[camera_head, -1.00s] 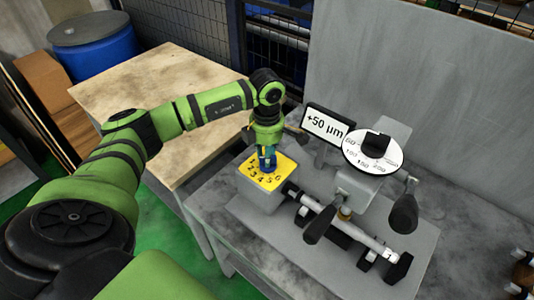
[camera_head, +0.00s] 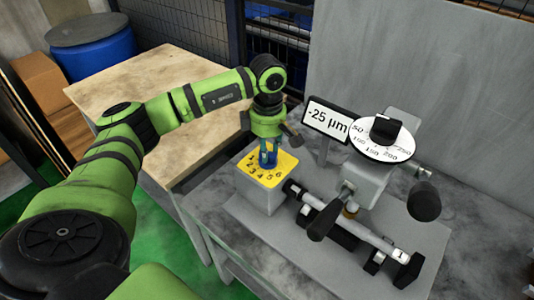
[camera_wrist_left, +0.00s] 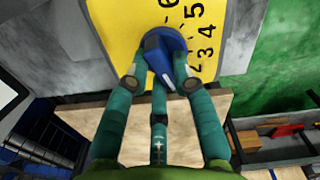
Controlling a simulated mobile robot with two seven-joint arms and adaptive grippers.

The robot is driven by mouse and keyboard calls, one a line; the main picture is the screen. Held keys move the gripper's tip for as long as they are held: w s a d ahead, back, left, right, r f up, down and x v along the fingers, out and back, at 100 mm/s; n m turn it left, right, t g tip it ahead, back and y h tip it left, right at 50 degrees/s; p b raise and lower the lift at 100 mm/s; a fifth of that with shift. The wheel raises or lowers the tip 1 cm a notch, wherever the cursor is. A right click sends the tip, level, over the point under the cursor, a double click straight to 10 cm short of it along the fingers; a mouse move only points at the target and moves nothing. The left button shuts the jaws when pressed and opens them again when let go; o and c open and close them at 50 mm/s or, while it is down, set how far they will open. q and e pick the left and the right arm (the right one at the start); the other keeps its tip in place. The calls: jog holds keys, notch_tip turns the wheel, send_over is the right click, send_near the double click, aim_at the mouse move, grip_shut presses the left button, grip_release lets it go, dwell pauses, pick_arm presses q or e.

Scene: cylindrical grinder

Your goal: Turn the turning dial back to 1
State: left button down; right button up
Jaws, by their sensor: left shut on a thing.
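The turning dial is a blue knob (camera_wrist_left: 160,55) on a yellow face (camera_wrist_left: 113,25) with black numbers; 2 to 6 are readable in the left wrist view. In the head view the yellow face (camera_head: 252,178) tops a grey box. My left gripper (camera_head: 268,156) points down at it, its fingers shut on the blue knob. In the left wrist view the teal fingers of my left gripper (camera_wrist_left: 160,82) are around the knob. The number the knob points to cannot be told. My right gripper is not in view.
A display (camera_head: 327,119) reads -25 µm, beside a white scale disc (camera_head: 390,150) with a black knob. A grinder with black handles and a steel shaft (camera_head: 358,233) stands right of the dial box. A wooden table (camera_head: 150,80) is at the left.

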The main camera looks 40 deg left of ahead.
pick_arm(q)
jog(key=shift+d+m, duration=0.15)
jog(key=shift+m, duration=0.35)
jog(key=c, duration=1)
grip_release()
jog(key=shift+c, duration=0.2)
notch_tip(320, 180, up, 12)
